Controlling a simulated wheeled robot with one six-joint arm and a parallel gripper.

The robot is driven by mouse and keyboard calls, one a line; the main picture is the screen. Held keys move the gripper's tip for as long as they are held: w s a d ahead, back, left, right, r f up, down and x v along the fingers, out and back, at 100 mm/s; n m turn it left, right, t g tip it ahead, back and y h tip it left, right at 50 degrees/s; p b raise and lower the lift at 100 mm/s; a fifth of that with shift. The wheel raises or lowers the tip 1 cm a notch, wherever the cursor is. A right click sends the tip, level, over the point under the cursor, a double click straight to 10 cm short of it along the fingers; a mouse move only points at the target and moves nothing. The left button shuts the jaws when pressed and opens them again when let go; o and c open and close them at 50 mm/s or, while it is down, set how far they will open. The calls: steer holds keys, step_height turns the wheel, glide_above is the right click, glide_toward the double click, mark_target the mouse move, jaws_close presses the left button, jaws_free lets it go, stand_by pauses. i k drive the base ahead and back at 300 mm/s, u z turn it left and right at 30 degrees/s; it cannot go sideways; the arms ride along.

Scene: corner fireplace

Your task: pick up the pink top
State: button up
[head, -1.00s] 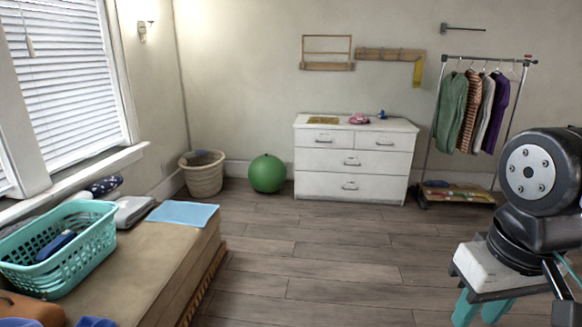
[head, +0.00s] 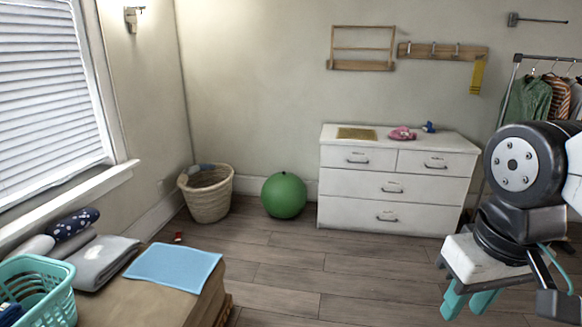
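A small crumpled pink cloth, which looks like the pink top (head: 402,133), lies on top of the white dresser (head: 345,185) against the back wall. A blue item (head: 429,127) sits just right of it, and a flat yellowish-brown piece (head: 356,133) lies to its left. My gripper (head: 470,303) shows at the lower right as teal fingers below a white block. It is in front of the dresser and well apart from the pink top. The two fingers are spread with nothing seen between them; the lower tips may be partly hidden.
A green ball (head: 284,195) and a wicker basket (head: 208,191) stand on the floor left of the dresser. A bench with a light-blue cloth (head: 175,264) and a teal laundry basket (head: 38,290) fills the lower left. A clothes rack (head: 514,75) stands right. The middle floor is clear.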

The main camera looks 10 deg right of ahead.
mark_target(402, 133)
steer(key=z, duration=0.1)
steer(key=i, duration=2.05)
steer(key=z, duration=0.45)
steer(key=i, duration=2)
steer(key=z, duration=0.6)
steer(key=i, duration=1.15)
steer(key=z, duration=0.15)
